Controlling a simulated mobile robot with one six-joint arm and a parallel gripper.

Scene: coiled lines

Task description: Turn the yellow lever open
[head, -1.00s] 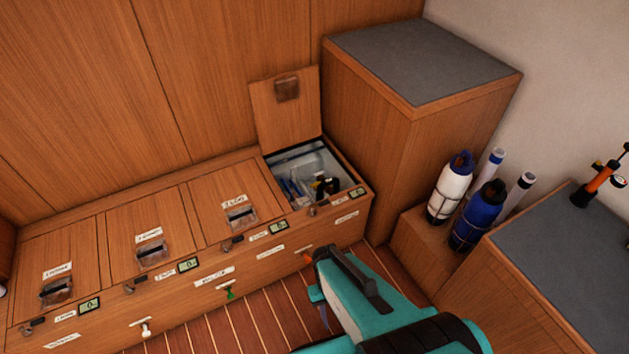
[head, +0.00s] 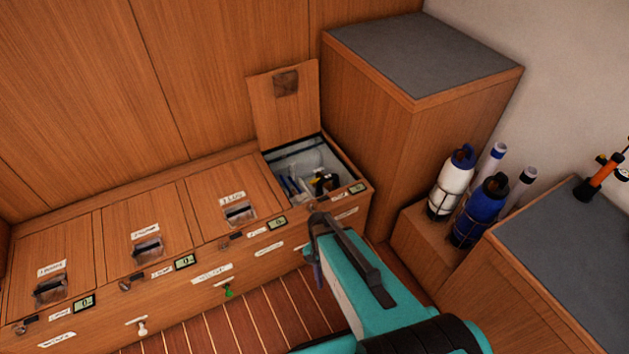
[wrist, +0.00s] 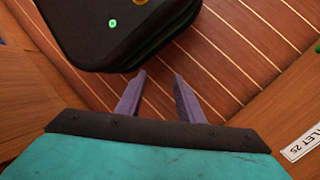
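No yellow lever can be made out for certain in either view now; my arm covers part of the locker front near its right end. A white lever (head: 142,327) and a green lever (head: 228,290) show lower on that front, further left. My gripper (wrist: 159,80) is open and empty in the wrist view, its two purple fingers apart over the plank floor. In the head view a purple finger shows below the teal wrist, in front of the locker; whether it touches anything cannot be told.
The locker bench (head: 190,285) has several lids; the right one (head: 275,110) stands open over a bin of small items. A label (wrist: 303,142) shows at the wrist view's right edge. White (head: 450,185) and blue (head: 478,215) bottles stand on a ledge at right.

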